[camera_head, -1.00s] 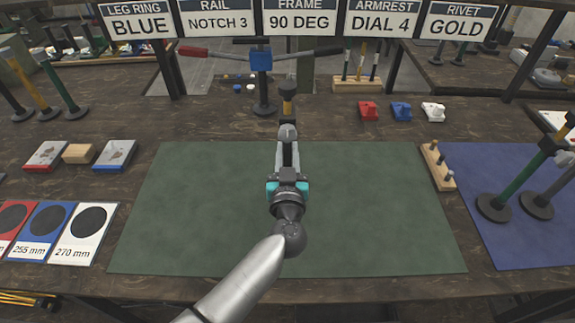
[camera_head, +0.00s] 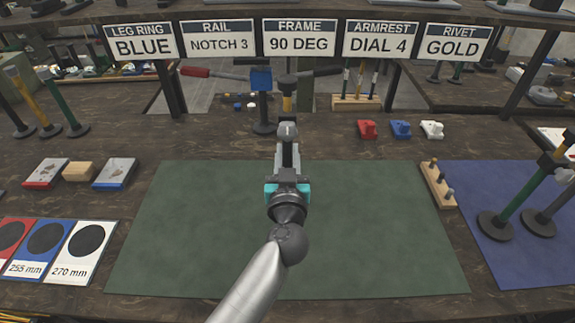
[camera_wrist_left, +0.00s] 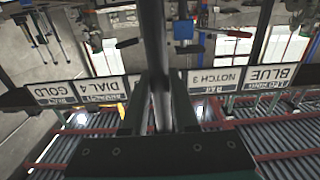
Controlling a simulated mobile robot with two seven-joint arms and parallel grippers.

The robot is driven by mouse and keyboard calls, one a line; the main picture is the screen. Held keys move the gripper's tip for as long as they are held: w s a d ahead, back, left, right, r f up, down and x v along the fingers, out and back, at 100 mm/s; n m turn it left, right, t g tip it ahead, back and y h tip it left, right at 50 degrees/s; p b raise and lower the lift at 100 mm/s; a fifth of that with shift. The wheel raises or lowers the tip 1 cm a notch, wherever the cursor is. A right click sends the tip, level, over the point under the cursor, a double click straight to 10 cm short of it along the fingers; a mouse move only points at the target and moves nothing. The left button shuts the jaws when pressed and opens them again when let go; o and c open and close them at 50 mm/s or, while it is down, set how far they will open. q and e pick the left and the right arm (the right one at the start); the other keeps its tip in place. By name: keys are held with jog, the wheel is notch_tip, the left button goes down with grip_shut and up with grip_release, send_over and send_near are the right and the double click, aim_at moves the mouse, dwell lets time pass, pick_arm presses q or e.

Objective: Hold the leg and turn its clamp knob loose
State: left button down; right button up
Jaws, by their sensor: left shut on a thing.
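My left gripper (camera_head: 288,160) is over the far middle of the green mat, its arm coming in from the near edge. It is shut on a leg. In the left wrist view the dark leg shaft (camera_wrist_left: 152,40) runs between the two fingers (camera_wrist_left: 160,120). My right gripper is not in view.
The green mat (camera_head: 200,230) is otherwise clear. A blue-headed press (camera_head: 260,79) with long handles stands behind it. Spare legs (camera_head: 45,120) stand far left, others (camera_head: 497,225) on the blue mat at right. A wooden peg block (camera_head: 437,186) lies by the mat's right edge.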

aim_at(287, 138)
pick_arm(q)
notch_tip(287, 138, up, 4)
jog(key=shift+r, duration=0.1)
notch_tip(287, 138, down, 6)
jog(key=shift+w+a+f, duration=0.1)
jog(key=shift+f, duration=1.65)
dwell(0.5)
